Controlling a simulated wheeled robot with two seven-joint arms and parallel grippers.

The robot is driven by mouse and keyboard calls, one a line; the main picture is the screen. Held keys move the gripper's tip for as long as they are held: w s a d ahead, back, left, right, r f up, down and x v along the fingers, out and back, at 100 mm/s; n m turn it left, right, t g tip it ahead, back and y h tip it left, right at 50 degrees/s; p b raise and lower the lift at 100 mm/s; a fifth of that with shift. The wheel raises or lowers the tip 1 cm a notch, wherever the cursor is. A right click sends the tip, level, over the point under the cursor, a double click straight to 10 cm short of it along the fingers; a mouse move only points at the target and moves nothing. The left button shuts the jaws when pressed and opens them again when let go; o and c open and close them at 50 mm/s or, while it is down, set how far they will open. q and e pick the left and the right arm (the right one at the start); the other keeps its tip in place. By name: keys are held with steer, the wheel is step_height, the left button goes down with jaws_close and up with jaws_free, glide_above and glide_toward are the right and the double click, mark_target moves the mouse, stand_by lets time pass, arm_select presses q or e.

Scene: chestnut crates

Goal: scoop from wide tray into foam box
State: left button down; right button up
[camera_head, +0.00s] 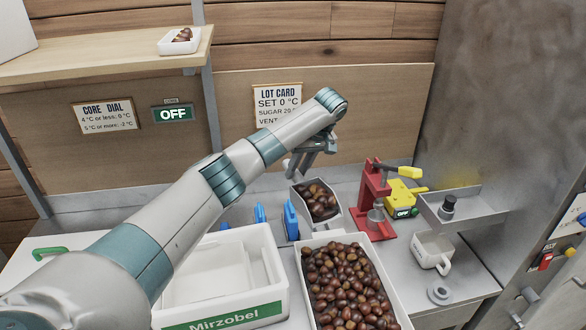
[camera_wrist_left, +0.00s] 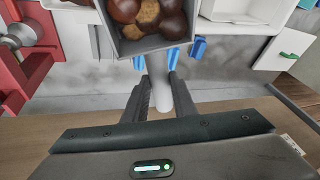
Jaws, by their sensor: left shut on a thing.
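My left gripper (camera_head: 308,160) is shut on the handle of a grey metal scoop (camera_head: 332,222), above the far end of the wide tray. The scoop is full of brown chestnuts (camera_head: 318,199) and looks about level. In the left wrist view, the handle (camera_wrist_left: 181,98) sits between the fingers. The white wide tray (camera_head: 393,291) holds a heap of chestnuts. The white foam box (camera_head: 278,283), with a green "Mirzobel" label, stands left of the tray. Its visible inside shows no chestnuts; my left arm hides part of it. My right gripper is not in view.
Blue clips (camera_head: 291,219) stand behind the foam box. A white lid with a green handle (camera_head: 50,254) lies at left. A red press (camera_head: 374,198), a yellow tool (camera_head: 403,194), a metal shelf (camera_head: 470,210) and a white mug (camera_head: 432,251) are at right.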

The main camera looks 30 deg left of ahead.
arm_select(q)
steer(key=d+r+n, duration=0.1)
steer(key=s+d+r+n, duration=0.1)
steer(key=r, duration=0.1)
steer(key=d+r+n+g, duration=0.1)
steer(key=d+r, duration=0.1)
steer(key=shift+s+r+n, duration=0.1)
steer(key=shift+s+n, duration=0.2)
steer(key=s+d+r+m+t, duration=0.2)
steer(key=s+d+r+m, duration=0.45)
steer(key=d, duration=0.45)
steer(key=s+d+f+m+t+h, duration=0.1)
steer(key=s+d+f+m+t, duration=0.25)
steer(key=s, duration=0.65)
steer(key=s+f+m+b, duration=0.1)
steer(key=s+f+b, duration=0.2)
steer(key=f+b, duration=0.2)
steer(key=s+a+f+m+b, duration=0.1)
steer(key=s+f+b, duration=0.2)
steer(key=f+b, duration=0.2)
steer(key=s+f+m+g+h+b, duration=0.1)
steer(key=s+f+m+b, duration=0.1)
steer(key=f+b, duration=0.3)
step_height(320, 180, down, 4)
steer(key=shift+s+a+r+b, duration=0.1)
steer(key=shift+s+a+b, duration=0.15)
steer(key=shift+s+b, duration=0.15)
steer(key=shift+s, duration=0.1)
